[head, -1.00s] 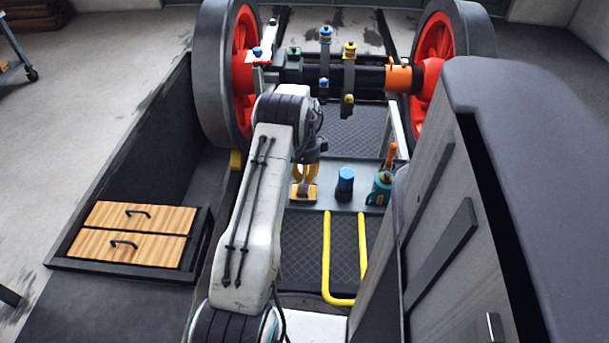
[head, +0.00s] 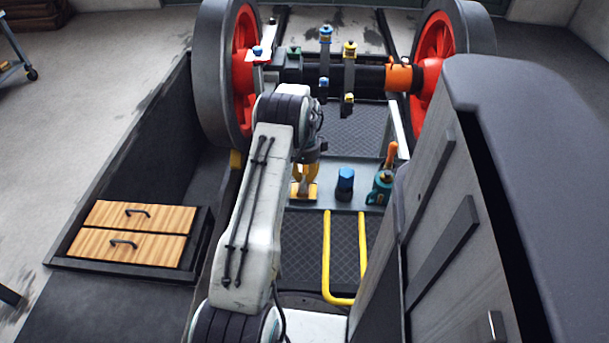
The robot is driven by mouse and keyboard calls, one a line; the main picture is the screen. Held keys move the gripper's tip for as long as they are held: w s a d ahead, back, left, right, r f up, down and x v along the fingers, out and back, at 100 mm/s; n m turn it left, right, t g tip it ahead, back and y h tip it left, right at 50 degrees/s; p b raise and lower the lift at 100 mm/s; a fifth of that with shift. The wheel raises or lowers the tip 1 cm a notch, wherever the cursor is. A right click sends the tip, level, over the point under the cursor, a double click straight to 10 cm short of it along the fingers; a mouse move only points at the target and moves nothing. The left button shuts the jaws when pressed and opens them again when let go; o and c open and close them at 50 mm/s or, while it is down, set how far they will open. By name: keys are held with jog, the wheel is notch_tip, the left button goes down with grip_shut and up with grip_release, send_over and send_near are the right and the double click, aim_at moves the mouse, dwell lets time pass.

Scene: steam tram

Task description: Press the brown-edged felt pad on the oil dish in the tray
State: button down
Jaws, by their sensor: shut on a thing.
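My gripper (head: 304,186) has yellow fingers and points down at the left end of the grey tray (head: 330,204). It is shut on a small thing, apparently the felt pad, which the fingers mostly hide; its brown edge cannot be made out. Just under the fingertips is a low orange-yellow piece (head: 311,193), perhaps the oil dish. My arm covers its left side. I cannot tell whether the pad touches the dish.
A dark blue cup (head: 345,183) stands close right of my gripper. A teal oil can (head: 380,188) with an orange spout stands further right. Yellow rails (head: 332,255) rise in front of the tray. The red-wheeled axle (head: 370,78) lies behind.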

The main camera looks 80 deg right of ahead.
dwell(0.4)
jog(key=shift+r+p, duration=2.25)
jog(key=shift+r, duration=1.25)
